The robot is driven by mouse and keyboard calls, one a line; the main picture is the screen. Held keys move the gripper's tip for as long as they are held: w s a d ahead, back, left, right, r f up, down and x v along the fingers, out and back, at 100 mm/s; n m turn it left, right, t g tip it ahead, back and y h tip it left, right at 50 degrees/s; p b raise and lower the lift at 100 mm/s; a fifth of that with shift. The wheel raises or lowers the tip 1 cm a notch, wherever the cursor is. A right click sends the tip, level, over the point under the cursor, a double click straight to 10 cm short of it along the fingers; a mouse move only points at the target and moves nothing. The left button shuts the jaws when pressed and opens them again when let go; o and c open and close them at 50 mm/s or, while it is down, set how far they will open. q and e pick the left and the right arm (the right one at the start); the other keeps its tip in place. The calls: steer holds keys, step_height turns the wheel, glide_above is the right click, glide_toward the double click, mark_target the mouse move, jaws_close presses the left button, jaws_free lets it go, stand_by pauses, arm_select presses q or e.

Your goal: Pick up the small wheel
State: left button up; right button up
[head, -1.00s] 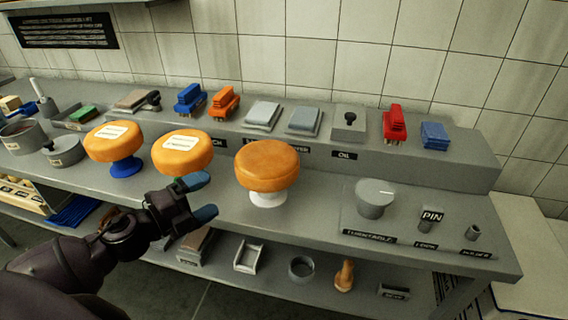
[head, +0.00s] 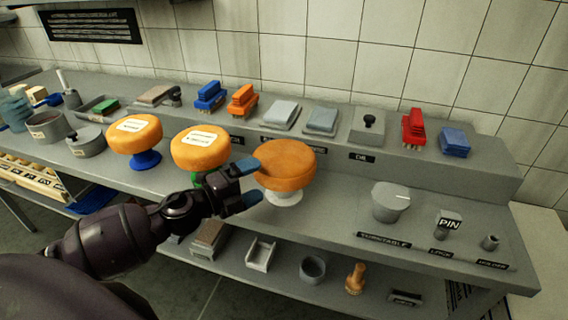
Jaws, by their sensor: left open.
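Three orange cheese wheels stand in a row on the bench, each on its own stand. The left wheel (head: 134,133) is on a blue stand and bears a white label. The middle wheel (head: 200,148) bears a white label, and a bit of its green stand shows. The right wheel (head: 287,164) has no label and sits on a white stand (head: 284,197). The wheels look close in size; I cannot tell which is the small one. My left gripper (head: 250,183) is open and empty, its blue fingertips at the right wheel's left side. Contact is unclear. My right gripper is not in view.
Several brushes and cloths and a dark-knobbed block (head: 370,126) line the raised back shelf. Grey pots (head: 50,126) are at left. The bench between white stand and turntable is clear.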

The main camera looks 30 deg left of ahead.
mark_target(259, 174)
arm_select(q)
steer(key=shift+x, duration=1.8)
steer(key=shift+a+f, duration=0.15)
steer(key=shift+a, duration=0.05)
steer(key=c, duration=1.5)
steer(key=shift+c, duration=0.6)
steer(key=shift+w+r, duration=0.1)
steer(key=shift+r, duration=0.45)
step_height(259, 174, up, 21)
steer(key=p, duration=0.6)
steer(key=shift+p, duration=0.35)
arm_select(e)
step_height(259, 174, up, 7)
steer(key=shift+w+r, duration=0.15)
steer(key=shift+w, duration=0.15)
